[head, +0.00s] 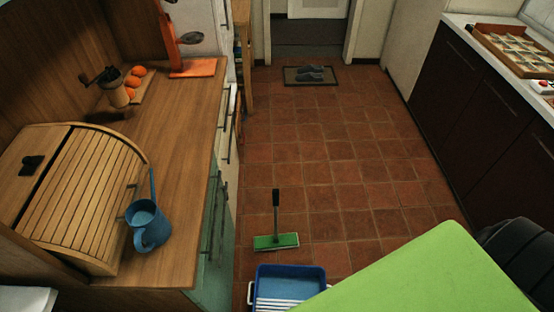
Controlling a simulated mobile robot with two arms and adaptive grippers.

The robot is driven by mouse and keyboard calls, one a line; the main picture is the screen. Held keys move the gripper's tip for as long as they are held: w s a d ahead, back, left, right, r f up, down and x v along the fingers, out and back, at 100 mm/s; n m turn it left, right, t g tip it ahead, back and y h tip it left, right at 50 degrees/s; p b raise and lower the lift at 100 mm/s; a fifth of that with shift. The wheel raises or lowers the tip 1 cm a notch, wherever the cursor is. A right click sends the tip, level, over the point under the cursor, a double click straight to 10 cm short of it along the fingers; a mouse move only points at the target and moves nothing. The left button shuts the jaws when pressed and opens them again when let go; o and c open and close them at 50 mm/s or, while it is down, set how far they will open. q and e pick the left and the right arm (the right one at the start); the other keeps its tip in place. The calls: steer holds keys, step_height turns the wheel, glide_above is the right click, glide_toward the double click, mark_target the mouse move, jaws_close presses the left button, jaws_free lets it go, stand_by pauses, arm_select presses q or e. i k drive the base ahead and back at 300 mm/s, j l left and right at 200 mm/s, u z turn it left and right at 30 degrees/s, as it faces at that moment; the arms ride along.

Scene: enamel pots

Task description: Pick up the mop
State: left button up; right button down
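The mop (276,240) stands on the tiled floor near the middle of the head view. It has a flat green head with a pale front edge and a short-looking dark handle that stands upright. A blue bucket (290,274) with a white slatted part is on the floor just in front of it, partly cut off by the lower edge. Neither of my grippers shows in this view, so nothing touches the mop.
A wooden counter (185,150) on the left holds a bread box (85,190) and a blue jug (147,224). A green surface (430,280) fills the lower right. Dark cabinets (470,120) line the right. The tiled floor (325,150) beyond the mop is clear to a doormat (310,82).

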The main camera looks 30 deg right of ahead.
mark_target(275, 241)
steer(key=z, duration=0.75)
steer(key=k+l+u, duration=0.1)
steer(key=l, duration=0.3)
steer(key=l+u, duration=0.15)
steer(key=l, duration=0.25)
steer(key=k+l+u, duration=0.1)
steer(key=l, duration=0.3)
steer(key=k+l+u, duration=0.1)
steer(key=l, duration=0.3)
steer(key=k+l+u, duration=0.1)
steer(key=k+l, duration=0.15)
steer(key=k+l+u, duration=0.15)
steer(key=l, duration=0.3)
steer(key=i+l+u, duration=0.15)
steer(key=l, duration=0.15)
steer(key=i+l+u, duration=0.15)
steer(key=l, duration=0.2)
steer(key=i+l+u, duration=0.15)
steer(key=l, duration=0.2)
steer(key=i+l+u, duration=0.15)
steer(key=l, duration=0.2)
steer(key=l+u, duration=0.2)
steer(key=l, duration=0.15)
